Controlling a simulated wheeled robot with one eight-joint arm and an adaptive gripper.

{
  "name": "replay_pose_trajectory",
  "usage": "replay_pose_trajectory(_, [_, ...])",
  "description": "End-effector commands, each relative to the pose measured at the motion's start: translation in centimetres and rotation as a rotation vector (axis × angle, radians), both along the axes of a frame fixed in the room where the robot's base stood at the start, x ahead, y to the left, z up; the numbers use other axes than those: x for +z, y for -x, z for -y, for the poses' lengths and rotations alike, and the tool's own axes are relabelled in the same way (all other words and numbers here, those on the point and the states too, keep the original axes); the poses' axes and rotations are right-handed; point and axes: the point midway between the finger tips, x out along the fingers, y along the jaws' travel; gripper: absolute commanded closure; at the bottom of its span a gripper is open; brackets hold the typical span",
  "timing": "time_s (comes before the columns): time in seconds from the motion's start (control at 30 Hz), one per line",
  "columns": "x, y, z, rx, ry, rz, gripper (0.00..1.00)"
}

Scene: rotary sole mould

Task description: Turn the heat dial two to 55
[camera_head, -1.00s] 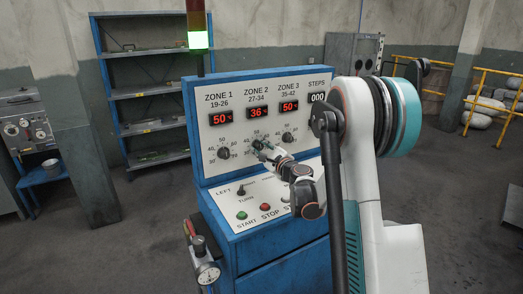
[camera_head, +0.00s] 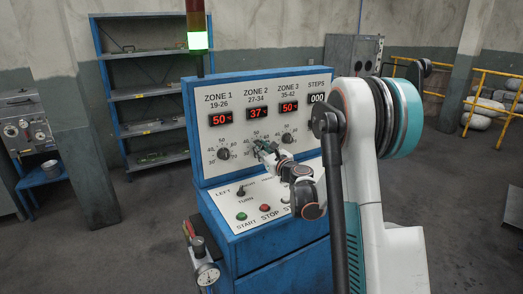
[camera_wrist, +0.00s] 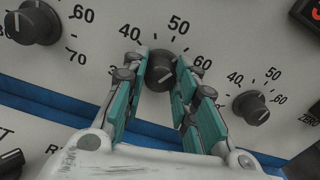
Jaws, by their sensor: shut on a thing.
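The zone 2 heat dial (camera_wrist: 160,66) is a dark round knob on the white panel, with scale marks around it; 40 and 50 can be read in the wrist view. My gripper (camera_wrist: 161,75) is shut on this dial, one teal-padded finger on each side. In the head view my gripper (camera_head: 262,147) reaches the panel from the right and covers most of the dial. The zone 2 display (camera_head: 257,113) reads 37 in red.
The zone 1 dial (camera_head: 223,154) and zone 3 dial (camera_head: 288,139) sit on either side, close to my fingers. Displays above them read 50. Below, the sloped panel carries a turn switch (camera_head: 241,191), a green start button (camera_head: 241,216) and a red stop button (camera_head: 265,208).

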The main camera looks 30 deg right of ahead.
Motion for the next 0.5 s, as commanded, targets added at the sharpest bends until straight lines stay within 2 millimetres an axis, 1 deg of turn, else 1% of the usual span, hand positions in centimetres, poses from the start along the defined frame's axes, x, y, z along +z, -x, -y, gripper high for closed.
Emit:
replay_pose_trajectory(0.47, [-0.15, 0.10, -0.02, 0.001, -0.008, -0.001, 0.97])
replay_pose_trajectory(0.5, [-0.15, 0.09, -0.02, 0.001, -0.008, -0.001, 0.64])
